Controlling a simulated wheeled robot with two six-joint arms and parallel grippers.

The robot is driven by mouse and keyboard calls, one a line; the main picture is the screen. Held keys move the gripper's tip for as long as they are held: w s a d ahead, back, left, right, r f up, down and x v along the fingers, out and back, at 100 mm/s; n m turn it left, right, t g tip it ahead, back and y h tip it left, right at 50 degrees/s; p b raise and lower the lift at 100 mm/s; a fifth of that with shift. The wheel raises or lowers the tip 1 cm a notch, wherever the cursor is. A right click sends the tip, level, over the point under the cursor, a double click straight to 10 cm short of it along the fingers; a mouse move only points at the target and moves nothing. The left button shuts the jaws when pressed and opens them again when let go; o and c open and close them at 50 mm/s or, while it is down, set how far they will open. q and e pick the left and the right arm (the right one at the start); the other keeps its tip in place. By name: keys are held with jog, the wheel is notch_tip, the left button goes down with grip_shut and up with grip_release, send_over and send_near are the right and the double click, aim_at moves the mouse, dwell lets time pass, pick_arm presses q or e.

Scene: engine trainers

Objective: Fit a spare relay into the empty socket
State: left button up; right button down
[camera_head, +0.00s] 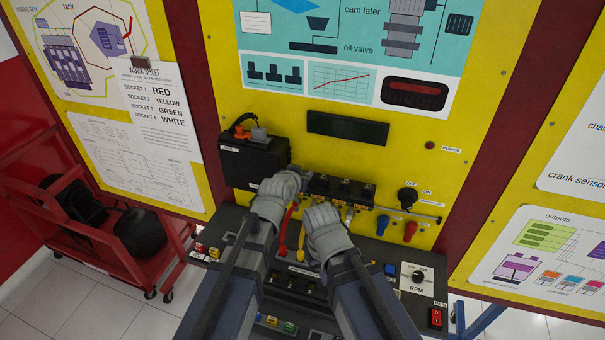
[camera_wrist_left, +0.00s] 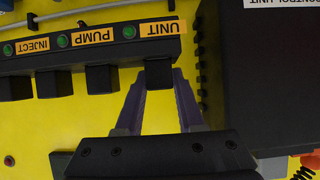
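The black relay strip (camera_head: 345,190) runs across the yellow panel under a dark display. In the left wrist view, the same strip (camera_wrist_left: 60,60) appears upside down with orange labels INJECT, PUMP and UNIT. Black relay blocks stand at INJECT (camera_wrist_left: 53,83) and PUMP (camera_wrist_left: 102,78). Another black relay (camera_wrist_left: 159,73) at UNIT lies between the fingertips of my left gripper (camera_wrist_left: 160,82). I cannot tell whether the fingers press on it. In the head view, my left wrist hides the strip's left end. No empty socket shows clearly.
A black control unit box (camera_head: 254,158) stands close left of the strip; it fills the right of the wrist view (camera_wrist_left: 262,80).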

pick_arm(q)
jog(key=shift+o, duration=0.6)
jog(key=shift+s+r, duration=0.1)
jog(key=shift+w+r+p+v, duration=0.1)
jog(key=shift+r+p+v, duration=0.1)
jog(key=shift+p+v, duration=0.8)
jog(key=shift+w+r+p+v, duration=0.15)
jog(key=shift+p+v, duration=0.45)
jog(key=shift+v, duration=0.8)
jog(key=shift+r, duration=0.15)
notch_tip(320, 180, up, 4)
jog(key=p, duration=0.4)
jog(key=shift+r+p, duration=0.25)
jog(key=shift+p, duration=0.15)
jog(key=shift+o, duration=0.2)
jog(key=o, duration=0.5)
